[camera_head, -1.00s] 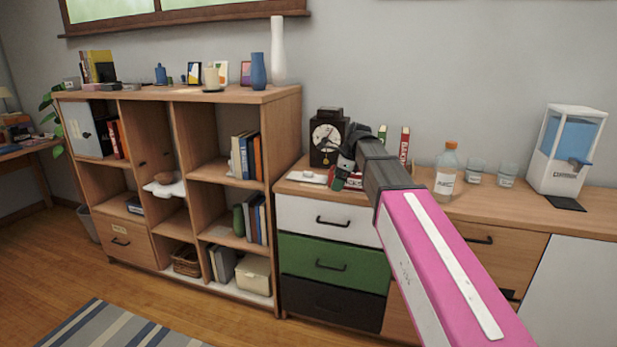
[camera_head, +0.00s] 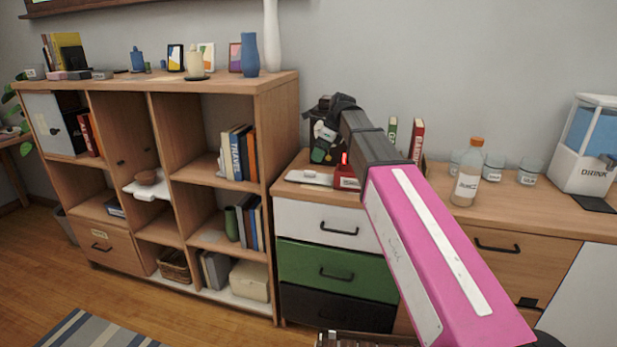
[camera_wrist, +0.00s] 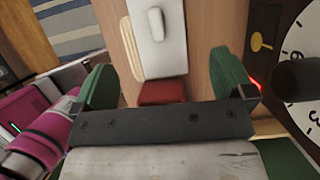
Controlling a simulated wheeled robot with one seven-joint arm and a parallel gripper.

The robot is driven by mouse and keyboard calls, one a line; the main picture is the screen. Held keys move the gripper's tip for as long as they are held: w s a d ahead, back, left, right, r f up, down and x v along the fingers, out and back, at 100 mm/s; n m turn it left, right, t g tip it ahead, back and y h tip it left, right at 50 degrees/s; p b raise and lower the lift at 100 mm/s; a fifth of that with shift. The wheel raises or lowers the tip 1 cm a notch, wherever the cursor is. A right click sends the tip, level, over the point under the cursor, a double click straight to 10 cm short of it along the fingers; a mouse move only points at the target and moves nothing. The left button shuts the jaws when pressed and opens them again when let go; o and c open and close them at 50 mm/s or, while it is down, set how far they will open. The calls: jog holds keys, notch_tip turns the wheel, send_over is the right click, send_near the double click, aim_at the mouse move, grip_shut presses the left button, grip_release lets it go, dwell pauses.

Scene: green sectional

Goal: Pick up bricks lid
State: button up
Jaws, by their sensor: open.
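A small red box-like thing (camera_head: 347,178) with pale lettering, too small to read, sits on the cabinet top beside my gripper. In the wrist view a red block (camera_wrist: 162,92) shows between my fingers, its lower part hidden behind the gripper's dark bar. I cannot tell for sure whether it is the bricks lid. My gripper (camera_head: 325,150) is above the cabinet's left end; in the wrist view its green fingers (camera_wrist: 168,84) are wide apart with nothing held. A white flat object (camera_head: 309,177) lies beside the red thing and also shows in the wrist view (camera_wrist: 157,40).
A clock (camera_wrist: 300,60) stands close to the right finger. Red and green books (camera_head: 416,140), a bottle (camera_head: 467,172), jars (camera_head: 493,168) and a drink dispenser (camera_head: 585,150) stand farther right. A tall shelf unit (camera_head: 275,140) rises on the left.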

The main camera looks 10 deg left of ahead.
aim_at(310, 171)
jog(key=x, duration=0.4)
jog(key=shift+f, duration=0.2)
jog(key=shift+a+x, duration=0.1)
jog(key=shift+x, duration=1.25)
jog(key=shift+a+x, duration=0.15)
jog(key=shift+x, duration=1.2)
jog(key=shift+s+r, duration=0.1)
jog(key=shift+s, duration=0.1)
jog(key=c, duration=0.8)
